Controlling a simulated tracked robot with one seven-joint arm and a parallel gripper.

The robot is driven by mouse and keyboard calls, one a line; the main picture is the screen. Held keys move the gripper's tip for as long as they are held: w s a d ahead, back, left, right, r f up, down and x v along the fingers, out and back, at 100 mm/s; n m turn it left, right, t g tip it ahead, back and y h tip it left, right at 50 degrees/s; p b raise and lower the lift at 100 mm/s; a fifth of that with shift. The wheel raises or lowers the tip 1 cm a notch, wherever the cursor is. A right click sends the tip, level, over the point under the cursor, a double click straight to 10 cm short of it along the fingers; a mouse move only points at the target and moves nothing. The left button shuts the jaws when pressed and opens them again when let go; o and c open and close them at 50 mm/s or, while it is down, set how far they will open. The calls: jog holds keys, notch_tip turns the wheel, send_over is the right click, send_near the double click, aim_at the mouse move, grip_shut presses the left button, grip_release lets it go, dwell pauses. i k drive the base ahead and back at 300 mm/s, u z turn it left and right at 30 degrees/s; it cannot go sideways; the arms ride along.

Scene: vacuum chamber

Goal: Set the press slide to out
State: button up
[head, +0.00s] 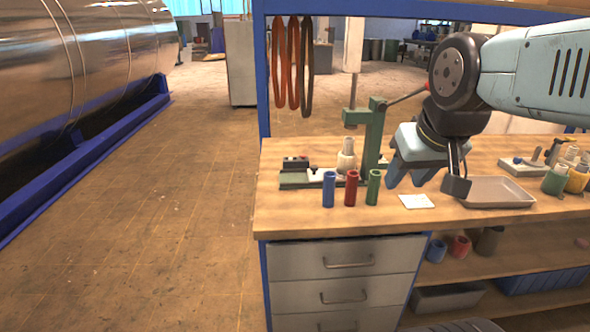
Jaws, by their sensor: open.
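The green press (373,138) stands on the wooden bench, with its lever sloping up to the right toward my arm. A low slide (292,181) with a pale green surface lies at the left of its base. A pale, bottle-shaped piece (346,158) stands close to the press column; I cannot tell whether it rests on the slide. How far the slide is drawn out is not clear from this view. My gripper (408,178) is open and empty, pointing down over the bench to the right of the press, apart from the slide.
Blue (329,189), red (351,188) and green (373,187) cylinders stand in front of the press. A white card (416,201) and a grey tray (497,192) lie to the right. The bench's front left (285,215) is clear. Hoses (293,65) hang behind.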

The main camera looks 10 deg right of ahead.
aim_at(315, 175)
jog(key=z, duration=0.2)
jog(key=i, duration=0.85)
jog(key=u, duration=0.1)
